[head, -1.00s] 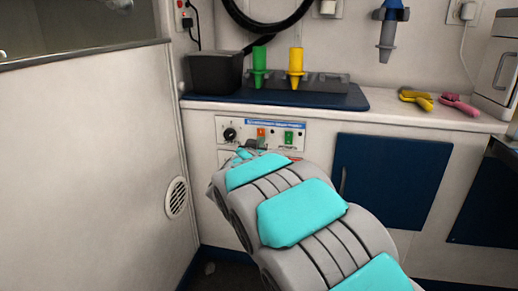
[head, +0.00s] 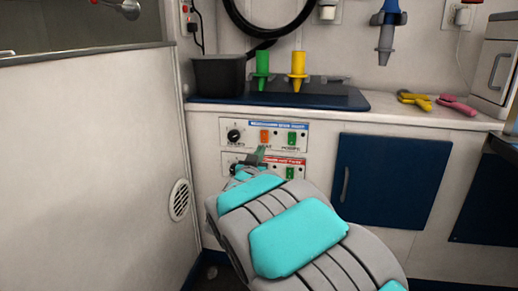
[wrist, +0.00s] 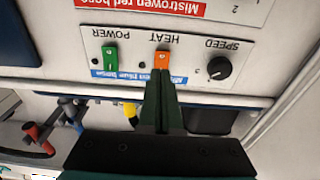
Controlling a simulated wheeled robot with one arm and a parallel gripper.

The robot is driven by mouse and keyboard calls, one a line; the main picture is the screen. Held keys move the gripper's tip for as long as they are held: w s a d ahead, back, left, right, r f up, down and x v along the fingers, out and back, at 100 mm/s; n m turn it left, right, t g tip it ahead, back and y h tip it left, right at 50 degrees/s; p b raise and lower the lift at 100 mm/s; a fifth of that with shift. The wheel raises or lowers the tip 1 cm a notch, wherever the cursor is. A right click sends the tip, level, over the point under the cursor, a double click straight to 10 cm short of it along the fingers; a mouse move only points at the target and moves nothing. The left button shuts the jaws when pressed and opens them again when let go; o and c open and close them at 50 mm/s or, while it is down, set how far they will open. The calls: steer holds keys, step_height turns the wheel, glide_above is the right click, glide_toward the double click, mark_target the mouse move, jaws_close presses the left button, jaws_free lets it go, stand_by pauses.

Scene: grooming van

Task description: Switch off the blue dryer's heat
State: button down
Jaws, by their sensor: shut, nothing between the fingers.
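The blue-labelled dryer panel (head: 250,142) is on the cabinet front under the counter. It shows upside down in the wrist view (wrist: 110,35). It has a black speed knob (head: 234,135), an orange heat switch (head: 265,136) and a green power switch (head: 292,138). My gripper (head: 261,152) is shut and empty, with its tips just below the heat switch. In the wrist view the tips of my gripper (wrist: 162,78) line up with the orange heat switch (wrist: 162,62) and meet its edge in the picture. I cannot tell whether they touch it.
A red-labelled panel (head: 290,160) sits directly below, partly hidden by my arm; its green switch (head: 291,173) shows. The counter (head: 420,113) above holds green (head: 262,62) and yellow (head: 297,65) nozzles. A vented wall (head: 100,150) stands left, a blue cabinet door (head: 385,180) right.

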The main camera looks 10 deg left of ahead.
steer(key=s, duration=0.8)
steer(key=shift+s+a+f+p, duration=0.15)
steer(key=shift+s+f+p, duration=0.05)
steer(key=shift+f+p, duration=0.15)
steer(key=s+d+f+n+g+y+p, duration=0.1)
steer(key=s+d+f+g+y+p, duration=0.15)
steer(key=s+d+g, duration=0.4)
steer(key=s+d+f+n+g+y+p, duration=0.1)
steer(key=s+d+f+g+p, duration=0.25)
steer(key=s+d+g, duration=0.35)
steer(key=s+d+g+h+p, duration=0.1)
steer(key=s+d, duration=0.4)
steer(key=s, duration=0.5)
steer(key=s+d+m+g+h+p, duration=0.1)
steer(key=s+d+g, duration=0.3)
steer(key=s, duration=0.6)
steer(key=s+d+r+g+h+p, duration=0.1)
steer(key=s+d+g+p, duration=0.1)
steer(key=s+d, duration=0.4)
steer(key=s, duration=0.5)
steer(key=shift+m, duration=0.3)
steer(key=shift+a, duration=0.15)
